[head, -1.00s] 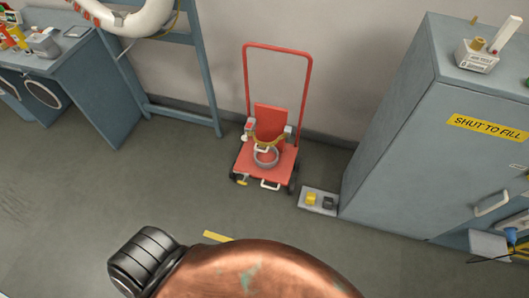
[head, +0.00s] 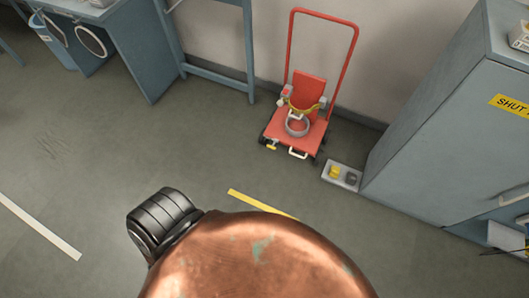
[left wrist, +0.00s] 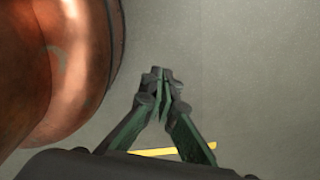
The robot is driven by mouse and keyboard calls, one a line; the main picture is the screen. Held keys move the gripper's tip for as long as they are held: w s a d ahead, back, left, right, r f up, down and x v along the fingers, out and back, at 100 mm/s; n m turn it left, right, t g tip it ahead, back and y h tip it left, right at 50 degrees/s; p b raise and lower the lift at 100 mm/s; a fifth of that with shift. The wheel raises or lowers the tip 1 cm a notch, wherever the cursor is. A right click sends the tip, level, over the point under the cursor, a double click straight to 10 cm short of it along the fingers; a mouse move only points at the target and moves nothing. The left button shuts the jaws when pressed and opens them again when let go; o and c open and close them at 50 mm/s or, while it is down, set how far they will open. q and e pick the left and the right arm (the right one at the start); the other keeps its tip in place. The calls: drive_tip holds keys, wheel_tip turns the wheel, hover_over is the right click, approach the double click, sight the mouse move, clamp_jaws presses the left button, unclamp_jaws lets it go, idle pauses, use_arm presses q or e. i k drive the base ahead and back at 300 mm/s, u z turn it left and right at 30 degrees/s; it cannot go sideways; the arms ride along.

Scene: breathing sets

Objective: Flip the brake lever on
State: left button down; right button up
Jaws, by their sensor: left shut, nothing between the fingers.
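A red trolley (head: 312,132) with a tall hoop handle stands by the back wall in the head view. A small yellow-tipped part (head: 271,147) sticks out at its front left corner, and a white handle-like part (head: 298,154) is at its front edge. I cannot tell for sure which part is the brake lever. My left gripper (left wrist: 162,76) shows in the left wrist view, shut and empty over bare grey floor, away from the trolley. The trolley is not in that view. My right gripper is in neither view.
A grey box (head: 341,176) with a yellow and a dark part lies on the floor right of the trolley, beside a tall blue-grey cabinet (head: 430,140). A blue frame (head: 250,55) and bench (head: 140,55) are at left. Floor in front of the trolley is clear.

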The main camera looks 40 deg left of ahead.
sight(271, 147)
drive_tip(key=k, duration=0.1)
drive_tip(key=z, duration=0.95)
drive_tip(key=i, duration=0.9)
drive_tip(key=u, duration=1.65)
